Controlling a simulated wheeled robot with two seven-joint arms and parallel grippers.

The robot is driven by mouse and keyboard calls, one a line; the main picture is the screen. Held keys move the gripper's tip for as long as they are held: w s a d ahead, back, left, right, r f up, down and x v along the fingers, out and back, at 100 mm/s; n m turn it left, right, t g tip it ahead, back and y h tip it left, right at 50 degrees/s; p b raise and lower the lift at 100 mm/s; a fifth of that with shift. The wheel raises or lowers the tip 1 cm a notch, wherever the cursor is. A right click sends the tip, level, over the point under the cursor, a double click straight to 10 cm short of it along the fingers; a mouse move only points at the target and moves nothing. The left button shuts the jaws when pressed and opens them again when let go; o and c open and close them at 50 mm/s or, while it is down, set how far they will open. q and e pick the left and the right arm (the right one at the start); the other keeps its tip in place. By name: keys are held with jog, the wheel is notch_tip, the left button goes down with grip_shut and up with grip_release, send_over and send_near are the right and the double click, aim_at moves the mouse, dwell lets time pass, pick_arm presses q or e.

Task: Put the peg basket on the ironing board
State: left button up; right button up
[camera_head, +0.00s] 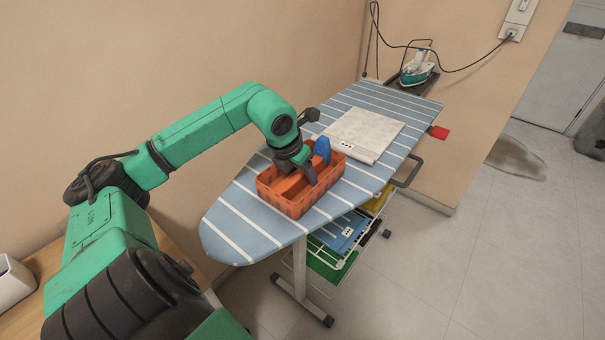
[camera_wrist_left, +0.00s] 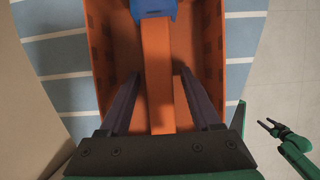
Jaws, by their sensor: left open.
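The orange peg basket (camera_head: 290,205) stands upright on the near part of the blue-and-white striped ironing board (camera_head: 222,228). It has a central bar handle with a blue part (camera_head: 322,148) on it. My left gripper (camera_head: 303,172) is low over the basket. In the left wrist view, its two dark fingers (camera_wrist_left: 155,100) are apart, one on each side of the basket's orange bar (camera_wrist_left: 156,75), with gaps to it. The small gripper at the lower right of that view is my right one (camera_wrist_left: 268,126). Its fingers look apart and empty, over the floor.
A folded pale cloth (camera_head: 362,132) lies on the board behind the basket. A teal iron (camera_head: 417,68) stands at the far end, with its cord running to the wall socket. Folded items (camera_head: 345,235) lie on a rack below. The board's near tip is bare.

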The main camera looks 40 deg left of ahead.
pick_arm(q)
jog(key=shift+r, duration=0.25)
jog(key=shift+s+r, duration=0.1)
jog(key=shift+r, duration=0.1)
jog(key=b+v, duration=0.2)
jog(key=v, duration=0.8)
jog(key=shift+s+r+b, duration=0.15)
jog(key=shift+r+b, duration=0.2)
jog(key=shift+r, duration=0.05)
jog(key=shift+s+d+r, duration=0.1)
jog(key=shift+s+r, duration=0.05)
jog(key=shift+r, duration=0.1)
